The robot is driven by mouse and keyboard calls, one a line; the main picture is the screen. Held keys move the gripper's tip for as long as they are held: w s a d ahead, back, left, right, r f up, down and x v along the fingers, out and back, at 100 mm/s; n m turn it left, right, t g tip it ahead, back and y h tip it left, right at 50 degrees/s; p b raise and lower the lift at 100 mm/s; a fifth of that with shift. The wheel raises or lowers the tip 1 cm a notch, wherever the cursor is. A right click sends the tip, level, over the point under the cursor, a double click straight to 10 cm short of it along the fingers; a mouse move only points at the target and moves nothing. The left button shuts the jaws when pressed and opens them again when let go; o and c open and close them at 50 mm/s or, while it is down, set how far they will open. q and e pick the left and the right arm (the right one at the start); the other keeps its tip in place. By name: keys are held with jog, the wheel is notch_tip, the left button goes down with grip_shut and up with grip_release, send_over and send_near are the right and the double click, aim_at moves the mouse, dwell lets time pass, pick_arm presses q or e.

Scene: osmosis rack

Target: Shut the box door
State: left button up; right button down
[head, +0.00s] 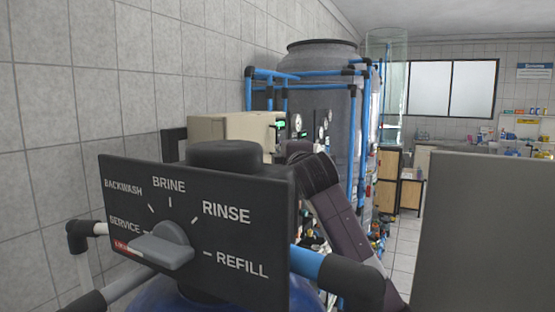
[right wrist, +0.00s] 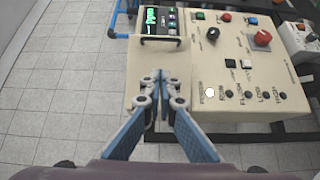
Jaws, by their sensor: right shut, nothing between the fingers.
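The beige box (head: 235,126) shows in the head view behind a black dial panel, with a green display at its right end. In the right wrist view its beige surface (right wrist: 220,65) carries knobs, buttons and labels. A part with the green display and a black handle (right wrist: 161,41) is at its left. I cannot tell which part is the door or how far open it stands. My right gripper (right wrist: 160,76) is shut and empty, its tips over the beige surface below the handle; contact is unclear. In the head view its fingers are hidden. My left gripper is out of view.
The black dial panel (head: 230,215) with a grey lever fills the head view's near left. Blue pipes (head: 330,270) and a large grey tank (head: 318,95) stand around and behind. A plain grey panel (head: 490,230) blocks the lower right. Tiled floor (right wrist: 60,90) is clear at the wrist view's left.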

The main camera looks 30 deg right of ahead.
jog(key=w+d+b, duration=0.1)
jog(key=w+d, duration=0.1)
jog(key=p, duration=0.7)
send_near(277, 141)
jog(key=shift+m+g+h, duration=0.3)
jog(key=shift+h, duration=0.1)
jog(key=x, duration=0.4)
jog(key=shift+w+a+r, duration=0.2)
jog(key=shift+w+r, duration=0.1)
jog(key=shift+w, duration=0.1)
jog(key=shift+p+x, duration=0.95)
jog(key=shift+x, duration=0.2)
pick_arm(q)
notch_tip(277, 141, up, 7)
pick_arm(e)
jog(key=shift+f, duration=0.25)
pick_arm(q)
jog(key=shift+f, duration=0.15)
pick_arm(e)
jog(key=shift+w, duration=0.15)
jog(key=shift+a+x, duration=0.2)
jog(key=shift+x, duration=0.8)
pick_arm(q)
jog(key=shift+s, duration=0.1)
pick_arm(e)
jog(key=shift+w, duration=0.1)
